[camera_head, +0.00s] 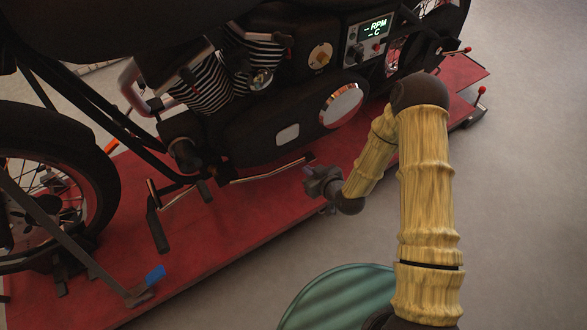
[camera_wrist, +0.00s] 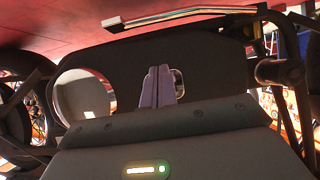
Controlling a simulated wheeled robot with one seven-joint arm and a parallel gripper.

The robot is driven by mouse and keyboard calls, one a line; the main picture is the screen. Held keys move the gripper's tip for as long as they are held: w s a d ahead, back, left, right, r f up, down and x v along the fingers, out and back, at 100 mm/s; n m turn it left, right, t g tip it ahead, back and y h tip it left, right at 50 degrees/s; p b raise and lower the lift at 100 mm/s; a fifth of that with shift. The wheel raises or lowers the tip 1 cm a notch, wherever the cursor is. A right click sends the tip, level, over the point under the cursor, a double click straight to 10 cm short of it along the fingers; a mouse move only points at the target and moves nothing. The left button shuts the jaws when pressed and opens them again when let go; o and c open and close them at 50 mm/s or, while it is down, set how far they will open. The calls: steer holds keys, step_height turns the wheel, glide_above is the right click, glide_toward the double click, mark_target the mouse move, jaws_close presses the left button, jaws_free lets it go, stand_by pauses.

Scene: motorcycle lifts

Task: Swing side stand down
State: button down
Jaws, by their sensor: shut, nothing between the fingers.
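A slim metal bar (camera_head: 265,173), which looks like the side stand, runs nearly level along the lower side of the motorcycle, above the red lift deck. It also shows across the top of the wrist view (camera_wrist: 185,18), where the picture looks upside down. My gripper (camera_head: 312,178) is beside the bar's right end in the head view. In the wrist view its two fingers (camera_wrist: 158,88) are together, with nothing between them. They point toward the dark engine cover. I cannot tell from these frames whether the gripper touches the bar.
The motorcycle (camera_head: 250,125) stands on the red lift platform (camera_head: 255,215). Dark pedals and levers stick out near its lower left side. A display panel (camera_head: 368,38) is at upper right. A green round object (camera_head: 335,300) is at the bottom. Grey floor is clear at right.

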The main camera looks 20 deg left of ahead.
steer(key=d+f+b+x, duration=0.1)
steer(key=b+x, duration=0.4)
steer(key=x, duration=0.7)
steer(key=shift+a+f, duration=0.2)
steer(key=shift+f, duration=0.65)
steer(key=shift+s, duration=0.15)
